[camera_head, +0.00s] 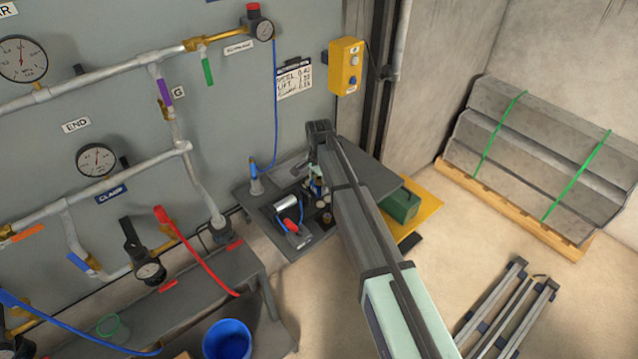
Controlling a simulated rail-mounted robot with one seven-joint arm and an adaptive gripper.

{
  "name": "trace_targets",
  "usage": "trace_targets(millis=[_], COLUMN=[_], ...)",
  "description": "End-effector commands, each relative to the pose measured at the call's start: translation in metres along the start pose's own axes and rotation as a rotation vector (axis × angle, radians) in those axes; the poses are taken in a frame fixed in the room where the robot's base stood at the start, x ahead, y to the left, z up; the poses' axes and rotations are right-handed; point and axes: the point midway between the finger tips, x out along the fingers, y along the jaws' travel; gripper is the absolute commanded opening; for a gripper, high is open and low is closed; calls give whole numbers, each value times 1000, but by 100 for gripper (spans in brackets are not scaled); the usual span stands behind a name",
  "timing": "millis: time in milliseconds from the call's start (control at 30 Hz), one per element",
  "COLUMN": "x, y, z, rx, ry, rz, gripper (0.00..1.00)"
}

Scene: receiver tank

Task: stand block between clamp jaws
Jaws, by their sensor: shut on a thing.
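A dark work table (355,165) stands against the wall in the head view. My arm reaches over it from the lower right, and my gripper (317,179) points down, small and partly hidden by my wrist. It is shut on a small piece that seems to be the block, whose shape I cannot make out. Below and beside it, a dark fixture area holds a silver cylinder (287,203), a red and blue part (291,225) and small brass-coloured pieces (325,206). I cannot tell the clamp jaws apart there, or whether the block touches them.
A blue hose (275,110) drops from the wall gauge to a fitting (256,187) on the table's left. A green box (400,205) stands at the right. A bench (225,310) with a red lever (190,245) is at the lower left. The right floor holds metal rails (510,305).

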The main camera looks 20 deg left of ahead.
Motion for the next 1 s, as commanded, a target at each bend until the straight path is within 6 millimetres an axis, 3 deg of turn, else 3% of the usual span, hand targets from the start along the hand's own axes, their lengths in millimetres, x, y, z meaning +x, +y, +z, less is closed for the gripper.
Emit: trace_targets(millis=[33, 100, 567, 767, 1000], x=[2, 1, -5, -28, -72], y=[0, 0, 0, 0, -1], z=[0, 0, 0, 0, 0], rx=[0, 0, 0, 0, 0], ry=[0, 0, 0, 1, 1], rz=[0, 0, 0, -2, -3], gripper=[55, 77, 77, 77, 77])
